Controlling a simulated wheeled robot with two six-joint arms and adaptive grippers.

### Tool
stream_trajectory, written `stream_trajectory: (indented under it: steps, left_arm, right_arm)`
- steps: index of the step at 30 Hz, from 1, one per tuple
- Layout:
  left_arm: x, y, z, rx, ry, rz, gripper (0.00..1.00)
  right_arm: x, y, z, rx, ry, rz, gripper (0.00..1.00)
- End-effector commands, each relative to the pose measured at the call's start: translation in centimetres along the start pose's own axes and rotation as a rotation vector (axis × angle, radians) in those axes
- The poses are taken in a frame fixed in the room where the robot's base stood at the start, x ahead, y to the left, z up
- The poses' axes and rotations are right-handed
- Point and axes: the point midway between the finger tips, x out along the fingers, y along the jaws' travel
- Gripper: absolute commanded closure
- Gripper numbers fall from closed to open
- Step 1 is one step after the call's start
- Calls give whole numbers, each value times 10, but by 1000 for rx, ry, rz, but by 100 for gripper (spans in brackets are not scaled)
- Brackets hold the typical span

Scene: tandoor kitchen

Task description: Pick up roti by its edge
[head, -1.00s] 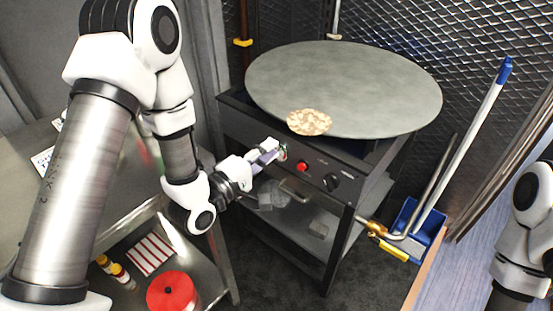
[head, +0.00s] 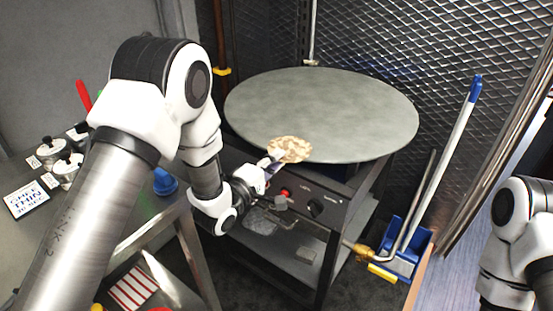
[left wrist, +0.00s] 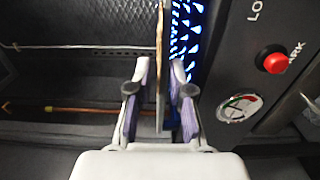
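The roti (head: 291,149) is a round, tan, browned flatbread at the near edge of the big grey round griddle (head: 330,105). In the head view my left gripper (head: 268,165) is at the roti's near left edge. In the left wrist view a thin tan-brown strip, the roti seen edge-on (left wrist: 160,50), stands between the two fingers of my left gripper (left wrist: 160,100). The fingers are apart, one on each side of the strip, with gaps showing. How far the griddle rim reaches between them is unclear. My right gripper is out of view.
Blue light shows under the griddle in the wrist view. A steel table (head: 150,215) with pots stands left. A blue dustpan (head: 405,245) and broom stand right.

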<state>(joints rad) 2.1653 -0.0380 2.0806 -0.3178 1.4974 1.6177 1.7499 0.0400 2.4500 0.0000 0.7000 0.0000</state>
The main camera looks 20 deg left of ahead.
Motion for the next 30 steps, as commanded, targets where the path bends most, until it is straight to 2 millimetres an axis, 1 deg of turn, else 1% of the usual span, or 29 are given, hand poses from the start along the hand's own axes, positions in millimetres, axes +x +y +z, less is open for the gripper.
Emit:
stream_trajectory:
  steps: [4,7,8,14,18,19,26,28,30]
  left_arm:
    - [0,0,0,0,0,0,80]
    - [0,0,0,0,0,0,97]
    - [0,0,0,0,0,0,100]
    - [0,2,0,0,0,0,100]
    - [0,26,0,1,0,1,100]
    - [0,29,0,1,0,1,100]
    - [-1,25,0,0,0,0,100]
    - [-3,27,0,0,1,-1,100]
    - [-11,30,-1,-1,2,-2,100]
  right_arm:
    - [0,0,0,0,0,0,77]
    - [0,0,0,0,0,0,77]
    - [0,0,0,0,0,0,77]
    - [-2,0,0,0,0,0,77]
    - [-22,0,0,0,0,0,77]
    - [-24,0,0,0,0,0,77]
    - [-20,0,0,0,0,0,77]
    - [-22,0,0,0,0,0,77]
    - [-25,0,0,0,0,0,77]
